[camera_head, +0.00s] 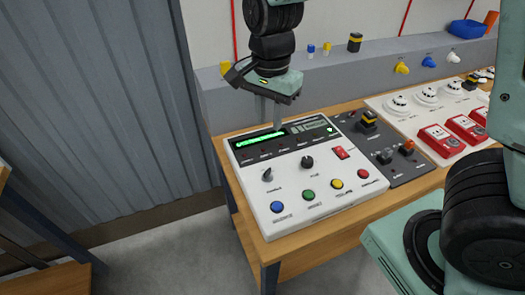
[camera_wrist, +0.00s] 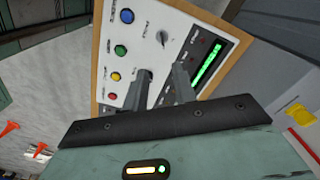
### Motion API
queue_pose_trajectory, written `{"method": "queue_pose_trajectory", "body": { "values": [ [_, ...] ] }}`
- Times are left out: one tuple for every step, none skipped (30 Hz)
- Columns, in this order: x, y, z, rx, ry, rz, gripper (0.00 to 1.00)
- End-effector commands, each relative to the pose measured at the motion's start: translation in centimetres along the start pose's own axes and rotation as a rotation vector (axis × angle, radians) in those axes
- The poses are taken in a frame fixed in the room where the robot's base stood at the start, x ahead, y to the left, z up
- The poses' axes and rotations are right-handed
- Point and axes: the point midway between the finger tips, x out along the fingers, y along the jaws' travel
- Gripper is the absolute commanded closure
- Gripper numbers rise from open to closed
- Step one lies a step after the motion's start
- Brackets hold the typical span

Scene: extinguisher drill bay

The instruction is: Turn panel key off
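The white control panel (camera_head: 300,190) lies tilted on the wooden bench, with a green lit display (camera_head: 262,140). It bears a grey key-like knob (camera_head: 267,175) at left and a black knob (camera_head: 307,162) right of it; I cannot read their labels. My gripper (camera_head: 278,122) points down over the panel's upper part, above and behind the knobs. In the wrist view my gripper (camera_wrist: 162,78) shows two fingers apart with nothing held between them. The grey knob (camera_wrist: 163,38) shows there beyond the fingertips; the black knob is mostly hidden near the left finger.
Blue (camera_head: 278,207), green (camera_head: 309,195), yellow and red buttons line the panel's front. A red rocker switch (camera_head: 341,152) sits at its right. A dark module (camera_head: 385,150) and red call points (camera_head: 440,139) stand farther right. A grey ledge runs behind the bench.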

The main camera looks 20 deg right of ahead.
Motion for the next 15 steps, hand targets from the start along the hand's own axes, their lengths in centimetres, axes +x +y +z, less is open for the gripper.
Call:
{"method": "queue_pose_trajectory", "body": {
  "values": [
    [0.0,-0.2,-0.5,0.036,0.007,0.003,0.73],
    [0.1,-0.2,-0.7,0.05,0.009,0.004,0.73],
    [0.2,-0.2,-0.8,0.063,0.01,0.004,0.73],
    [0.5,-0.2,-0.8,0.067,0.011,0.005,0.73],
    [0.8,-0.2,-0.9,0.068,0.01,0.006,0.73],
    [1.2,-0.2,-0.9,0.068,0.01,0.006,0.73],
    [1.6,-0.2,-0.8,0.067,0.009,0.006,0.73],
    [2.1,-0.2,-0.9,0.067,0.01,0.007,0.73],
    [2.9,-0.1,-0.9,0.068,0.01,0.009,0.73],
    [3.4,-0.1,-0.9,0.068,0.01,0.008,0.73],
    [4.1,-0.1,-0.9,0.067,0.009,0.009,0.73],
    [4.9,-0.1,-0.9,0.066,0.01,0.009,0.73],
    [5.5,-0.1,-0.9,0.067,0.009,0.009,0.73],
    [6.2,-0.1,-0.9,0.067,0.009,0.009,0.73],
    [7.0,-0.1,-0.9,0.066,0.01,0.009,0.73]
  ]
}}
